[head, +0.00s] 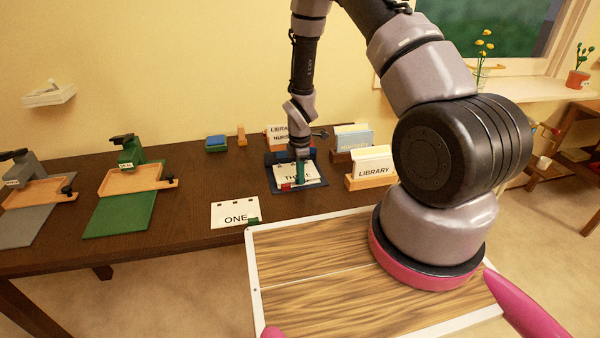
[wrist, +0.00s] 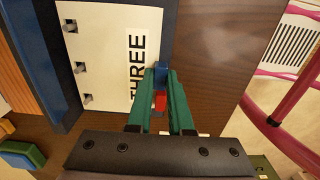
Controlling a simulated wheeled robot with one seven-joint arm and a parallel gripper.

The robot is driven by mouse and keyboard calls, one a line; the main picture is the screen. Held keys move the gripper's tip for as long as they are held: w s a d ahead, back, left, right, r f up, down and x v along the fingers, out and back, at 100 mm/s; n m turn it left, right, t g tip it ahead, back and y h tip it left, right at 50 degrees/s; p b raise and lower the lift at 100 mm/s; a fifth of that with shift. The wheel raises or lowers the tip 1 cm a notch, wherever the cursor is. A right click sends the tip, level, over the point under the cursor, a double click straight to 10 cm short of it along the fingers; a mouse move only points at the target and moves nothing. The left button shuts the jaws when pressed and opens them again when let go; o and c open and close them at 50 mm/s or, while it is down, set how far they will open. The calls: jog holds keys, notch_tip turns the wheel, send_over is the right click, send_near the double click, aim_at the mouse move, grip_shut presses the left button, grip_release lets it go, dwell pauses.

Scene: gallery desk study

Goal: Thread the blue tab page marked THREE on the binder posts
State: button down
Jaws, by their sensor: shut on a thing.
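The white page marked THREE (head: 312,172) lies over the dark blue binder (head: 273,185) on the desk. In the wrist view the page (wrist: 108,50) covers part of the binder (wrist: 62,118), with grey posts (wrist: 79,68) showing at its holes along the left edge. I cannot tell how far down the posts the page sits. My gripper (wrist: 160,92), with green fingers, is shut on the page's blue tab (wrist: 161,70). In the head view my gripper (head: 300,180) is over the binder. A small red piece (wrist: 160,102) shows between the fingers, beside the blue tab.
A page marked ONE (head: 235,213) with a green tab lies on the desk left of the binder. Two punch stations (head: 130,180) are at the left. The desk between is mostly clear.

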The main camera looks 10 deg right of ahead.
dwell(0.4)
jog(key=c, duration=0.7)
grip_release()
jog(key=shift+c, duration=0.2)
jog(key=shift+r, duration=0.1)
notch_tip(320, 180, up, 11)
jog(key=shift+f, duration=0.2)
